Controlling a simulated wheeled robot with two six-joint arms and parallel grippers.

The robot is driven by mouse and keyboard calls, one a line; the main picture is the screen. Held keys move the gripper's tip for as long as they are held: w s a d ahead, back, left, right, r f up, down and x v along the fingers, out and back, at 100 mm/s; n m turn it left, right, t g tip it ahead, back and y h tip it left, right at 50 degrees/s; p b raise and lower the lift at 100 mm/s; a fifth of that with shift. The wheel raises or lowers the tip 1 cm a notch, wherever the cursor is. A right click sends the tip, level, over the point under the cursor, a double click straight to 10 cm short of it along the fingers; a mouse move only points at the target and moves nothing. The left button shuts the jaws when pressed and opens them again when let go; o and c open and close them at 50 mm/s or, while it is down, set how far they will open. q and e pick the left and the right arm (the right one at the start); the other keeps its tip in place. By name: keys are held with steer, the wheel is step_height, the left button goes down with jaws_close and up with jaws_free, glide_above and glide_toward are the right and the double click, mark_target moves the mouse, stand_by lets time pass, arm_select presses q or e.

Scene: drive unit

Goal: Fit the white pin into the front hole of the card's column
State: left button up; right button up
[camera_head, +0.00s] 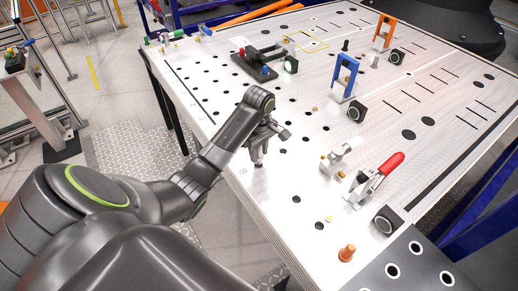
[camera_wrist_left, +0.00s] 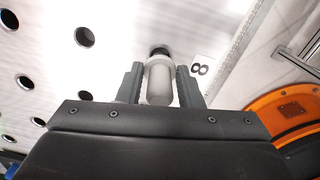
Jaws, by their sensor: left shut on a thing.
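My left gripper (camera_head: 258,152) is shut on the white pin (camera_wrist_left: 159,82), low over the near left part of the white perforated table (camera_head: 225,68). In the left wrist view the pin stands between the two fingers of the gripper (camera_wrist_left: 160,85). A dark round spot (camera_wrist_left: 160,50) shows just beyond the pin's end. I cannot tell whether the pin's end is inside a hole or just above it. A small white card with a black 8 (camera_wrist_left: 200,67) lies on the table right of the pin, near the table edge. My right gripper is not in view.
Several table holes (camera_wrist_left: 85,37) are empty left of the pin. A black fixture (camera_head: 262,66) stands farther back. An orange round part (camera_wrist_left: 285,112) shows at the wrist view's right.

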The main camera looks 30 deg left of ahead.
mark_target(259, 158)
arm_select(q)
steer(key=shift+f, duration=1.45)
steer(key=o, duration=1.2)
steer(key=shift+f, duration=0.1)
